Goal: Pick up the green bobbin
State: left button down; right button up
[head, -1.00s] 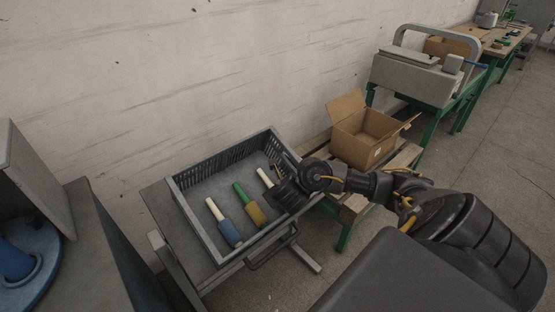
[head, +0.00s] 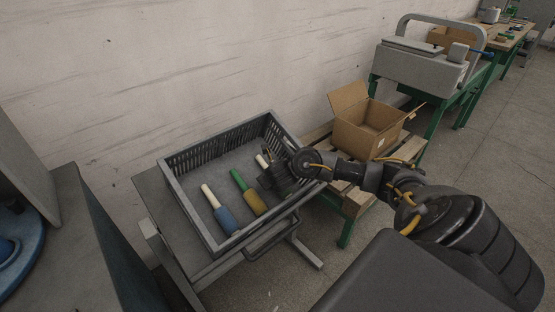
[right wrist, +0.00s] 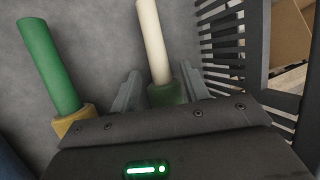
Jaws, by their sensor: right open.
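The green bobbin is a white tube with green winding at its near end (right wrist: 167,95). It lies in the grey crate (head: 190,215), rightmost of three bobbins. In the head view only its white tube end (head: 261,161) shows; my gripper hides the winding. My right gripper (head: 270,176) is over the crate's right part. In the right wrist view it (right wrist: 158,82) is open, with one finger on each side of the bobbin around the green winding. Contact cannot be told. My left gripper is not in view.
A yellow-wound bobbin with a green tube (head: 255,203) lies just left, and a blue-wound one with a white tube (head: 226,219) further left. The slatted crate wall (right wrist: 250,55) is close on the right. An open cardboard box (head: 366,137) stands beyond on a pallet.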

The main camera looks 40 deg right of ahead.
grip_shut()
dwell(0.3)
